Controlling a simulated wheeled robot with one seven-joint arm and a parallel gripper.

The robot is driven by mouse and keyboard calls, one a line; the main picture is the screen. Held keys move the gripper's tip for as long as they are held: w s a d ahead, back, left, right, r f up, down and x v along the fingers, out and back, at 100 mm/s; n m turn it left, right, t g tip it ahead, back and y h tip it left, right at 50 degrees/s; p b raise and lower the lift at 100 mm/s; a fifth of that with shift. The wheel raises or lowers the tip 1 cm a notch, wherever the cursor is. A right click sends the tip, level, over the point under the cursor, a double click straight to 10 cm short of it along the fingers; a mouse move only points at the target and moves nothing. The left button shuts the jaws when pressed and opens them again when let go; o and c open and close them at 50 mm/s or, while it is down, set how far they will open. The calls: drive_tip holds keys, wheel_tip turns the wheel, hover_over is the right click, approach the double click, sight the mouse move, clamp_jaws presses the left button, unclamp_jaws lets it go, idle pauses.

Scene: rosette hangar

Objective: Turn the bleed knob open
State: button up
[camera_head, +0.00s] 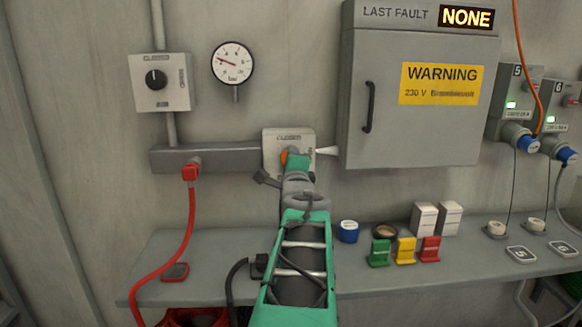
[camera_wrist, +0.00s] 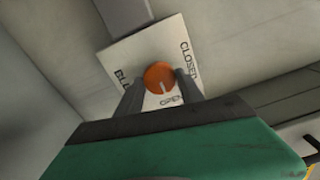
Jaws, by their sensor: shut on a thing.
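The bleed knob (camera_wrist: 160,77) is a round orange knob on a white square plate (camera_wrist: 118,54). In the wrist view the plate carries the word CLOSED and other lettering that is partly hidden. My gripper (camera_wrist: 161,84) has its two dark fingers on either side of the knob and is shut on it. In the head view the plate (camera_head: 285,134) sits on the wall left of the grey cabinet, with CLOSED along its top edge.
A black-knobbed switch plate (camera_head: 160,82) and a round gauge (camera_head: 232,63) are on the wall at upper left. A grey cabinet (camera_head: 420,130) with a warning label stands close right. Below, a shelf (camera_head: 330,258) holds coloured blocks. A red hose (camera_head: 190,225) hangs left.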

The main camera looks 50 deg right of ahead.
idle(0.4)
drive_tip(key=o, duration=1.4)
drive_tip(key=v, duration=0.7)
drive_tip(key=shift+s+a+b, duration=0.25)
drive_tip(key=shift+a+b, duration=0.05)
drive_tip(key=shift+b, duration=0.05)
